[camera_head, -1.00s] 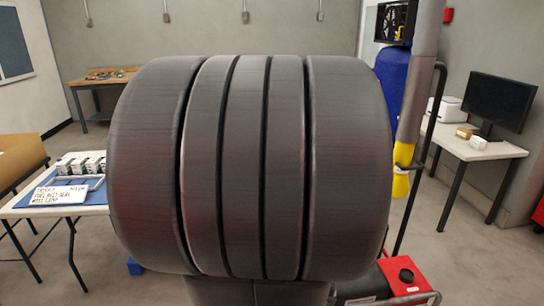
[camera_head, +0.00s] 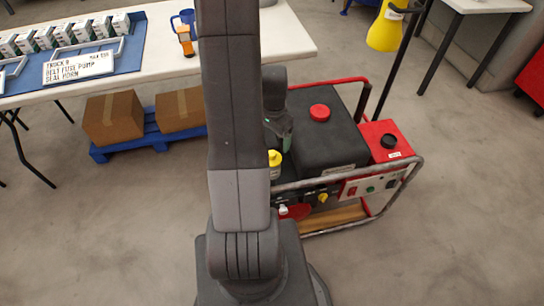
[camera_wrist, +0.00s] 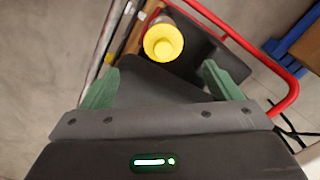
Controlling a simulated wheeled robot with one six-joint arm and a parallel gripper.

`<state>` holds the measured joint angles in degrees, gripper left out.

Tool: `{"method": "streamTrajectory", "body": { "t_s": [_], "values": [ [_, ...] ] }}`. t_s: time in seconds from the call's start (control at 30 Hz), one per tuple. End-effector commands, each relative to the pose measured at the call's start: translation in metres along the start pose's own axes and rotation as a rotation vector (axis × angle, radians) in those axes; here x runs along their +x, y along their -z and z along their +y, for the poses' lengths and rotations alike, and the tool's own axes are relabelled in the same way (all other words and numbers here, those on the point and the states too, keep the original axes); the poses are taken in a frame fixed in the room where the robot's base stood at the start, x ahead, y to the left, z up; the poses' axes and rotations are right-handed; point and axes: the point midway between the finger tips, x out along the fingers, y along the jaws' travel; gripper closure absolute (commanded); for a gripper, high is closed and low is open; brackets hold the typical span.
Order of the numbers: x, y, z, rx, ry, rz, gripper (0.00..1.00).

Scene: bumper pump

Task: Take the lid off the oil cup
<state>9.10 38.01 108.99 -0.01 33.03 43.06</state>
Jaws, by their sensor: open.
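The oil cup's yellow lid (camera_head: 274,158) sits on the cup at the left end of the red-framed pump unit, just right of my arm. In the wrist view the yellow lid (camera_wrist: 163,42) shows from above as a round cap with a paler raised middle. The cup's body is mostly hidden under it. My gripper (camera_wrist: 161,69) is open and empty, with its green fingers wide apart. The lid appears in the gap beyond the fingertips, apart from both. In the head view my gripper (camera_head: 279,128) is partly hidden behind my arm, above the lid.
The pump unit has a black tank with a red cap (camera_head: 320,112), a red control box (camera_head: 384,142) and a red-and-grey tube frame (camera_head: 408,172) close around it. A white table (camera_head: 262,38) stands behind left, with boxes on a blue pallet (camera_head: 130,146) below.

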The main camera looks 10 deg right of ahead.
Motion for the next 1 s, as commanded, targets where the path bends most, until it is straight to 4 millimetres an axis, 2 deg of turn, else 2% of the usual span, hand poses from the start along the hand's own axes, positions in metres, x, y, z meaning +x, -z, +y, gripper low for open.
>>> {"method": "streamTrajectory", "body": {
  "t_s": [0.03, 0.2, 0.47, 0.8, 1.0],
  "values": [
    [0.011, -0.001, 0.001, -0.001, -0.003, -0.003, 0.16],
    [0.033, 0.0, 0.0, -0.001, -0.001, -0.002, 0.16],
    [0.046, 0.0, -0.001, -0.002, 0.0, 0.0, 0.16],
    [0.086, 0.003, -0.005, -0.002, -0.002, -0.002, 0.16],
    [0.095, 0.003, -0.005, -0.002, 0.0, 0.0, 0.16]
  ]
}}
